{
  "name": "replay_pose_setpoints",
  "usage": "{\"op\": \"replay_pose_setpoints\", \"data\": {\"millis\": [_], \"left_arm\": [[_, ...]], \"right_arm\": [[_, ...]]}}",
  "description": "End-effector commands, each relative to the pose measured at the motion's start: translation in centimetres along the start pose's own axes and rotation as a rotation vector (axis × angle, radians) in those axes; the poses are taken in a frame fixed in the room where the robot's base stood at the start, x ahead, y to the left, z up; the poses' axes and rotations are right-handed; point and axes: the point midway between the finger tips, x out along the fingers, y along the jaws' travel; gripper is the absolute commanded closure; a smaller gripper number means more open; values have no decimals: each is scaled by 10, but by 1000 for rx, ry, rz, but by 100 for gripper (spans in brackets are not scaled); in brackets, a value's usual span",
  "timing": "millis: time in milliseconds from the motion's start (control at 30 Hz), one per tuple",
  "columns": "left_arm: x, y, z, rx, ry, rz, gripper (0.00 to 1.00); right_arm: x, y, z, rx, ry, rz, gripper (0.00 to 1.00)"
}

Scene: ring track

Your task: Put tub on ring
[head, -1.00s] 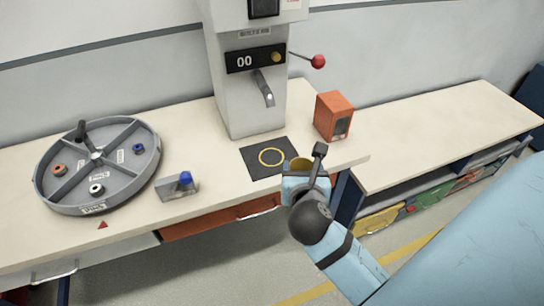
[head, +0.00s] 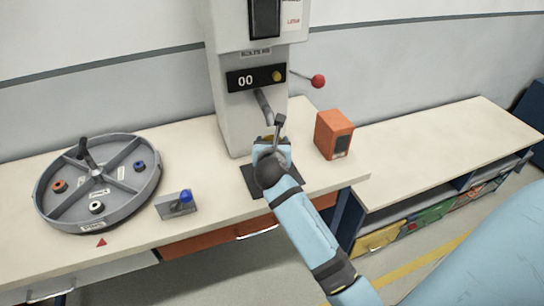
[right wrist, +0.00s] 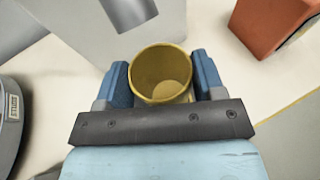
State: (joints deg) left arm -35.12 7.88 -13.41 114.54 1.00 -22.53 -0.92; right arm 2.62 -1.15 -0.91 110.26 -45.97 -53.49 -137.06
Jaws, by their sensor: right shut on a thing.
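A yellow, open-topped tub (right wrist: 160,62) sits upright between the blue fingers of my right gripper (right wrist: 162,80) in the right wrist view. The fingers are shut on its sides, and it looks empty inside. In the head view my right gripper (head: 271,146) is over the dark mat (head: 254,184), in front of the machine and under its spout. Only a little of the tub shows there, behind the gripper. The yellow ring on the mat is hidden by my arm. I cannot tell whether the tub touches the mat. My left gripper is out of view.
The grey bolts machine (head: 232,125) stands behind the mat, with its spout (head: 264,104) close to my gripper. An orange box (head: 328,136) stands to the right. A blue-knobbed block (head: 176,205) and a round divided tray (head: 60,211) are to the left.

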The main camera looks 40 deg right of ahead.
Motion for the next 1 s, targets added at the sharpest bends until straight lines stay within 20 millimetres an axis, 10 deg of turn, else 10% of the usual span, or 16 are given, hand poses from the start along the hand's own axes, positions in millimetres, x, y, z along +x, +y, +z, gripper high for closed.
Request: {"op": "replay_pose_setpoints", "data": {"millis": [300,733,767,800,1000], "left_arm": [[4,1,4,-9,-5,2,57],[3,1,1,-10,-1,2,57],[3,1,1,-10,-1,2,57],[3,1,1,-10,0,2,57],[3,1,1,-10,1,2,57]], "right_arm": [[14,0,-44,1,3,-1,78],[18,1,-48,-2,1,0,78],[18,1,-49,-2,1,0,33],[18,1,-48,-1,0,0,23],[18,1,-48,-1,1,0,12]]}}
